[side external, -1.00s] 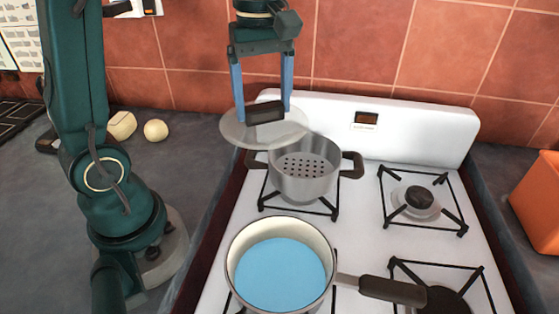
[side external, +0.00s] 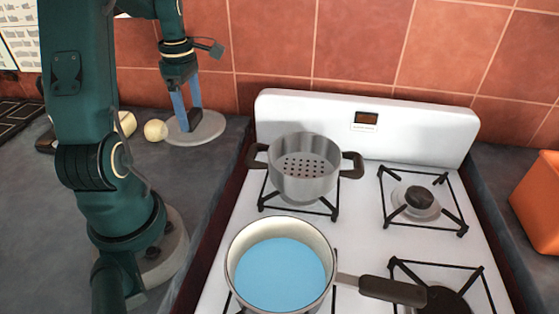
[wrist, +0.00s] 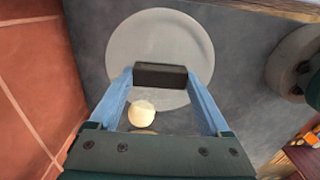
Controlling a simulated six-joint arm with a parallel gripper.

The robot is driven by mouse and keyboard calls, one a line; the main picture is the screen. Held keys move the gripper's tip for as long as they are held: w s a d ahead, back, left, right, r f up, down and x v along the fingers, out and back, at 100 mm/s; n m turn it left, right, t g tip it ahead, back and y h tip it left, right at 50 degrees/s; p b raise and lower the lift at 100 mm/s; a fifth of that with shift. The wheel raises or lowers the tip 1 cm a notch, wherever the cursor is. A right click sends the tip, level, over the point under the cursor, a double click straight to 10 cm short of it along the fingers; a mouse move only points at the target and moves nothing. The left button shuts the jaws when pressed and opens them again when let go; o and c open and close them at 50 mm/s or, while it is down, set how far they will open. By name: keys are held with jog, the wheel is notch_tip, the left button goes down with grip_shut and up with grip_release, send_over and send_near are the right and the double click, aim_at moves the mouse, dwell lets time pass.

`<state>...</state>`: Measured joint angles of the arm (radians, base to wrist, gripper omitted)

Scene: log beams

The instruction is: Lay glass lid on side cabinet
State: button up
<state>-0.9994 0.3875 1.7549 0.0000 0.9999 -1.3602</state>
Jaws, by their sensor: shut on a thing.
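My gripper (side external: 188,120) is shut on the dark handle of the glass lid (side external: 208,128). The lid is a pale grey disc, held level over the grey top of the side cabinet (side external: 40,220), left of the stove. It is at or very near the surface; I cannot tell whether it touches. In the wrist view my gripper (wrist: 160,75) has one blue finger on each side of the dark handle, with the lid (wrist: 160,30) under it. The steel pot (side external: 303,180) stands uncovered on the back left burner, its perforated inside showing.
A small cream ball (side external: 156,130) lies just left of the lid, with another cream item (side external: 128,122) partly behind my arm. A saucepan (side external: 280,270) with blue contents is on the front left burner. The tiled wall (side external: 270,40) rises behind.

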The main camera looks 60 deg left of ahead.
aim_at(195, 129)
jog(key=shift+f, duration=2.55)
jog(key=o, duration=1.2)
jog(key=shift+f, duration=0.15)
jog(key=shift+c, duration=0.2)
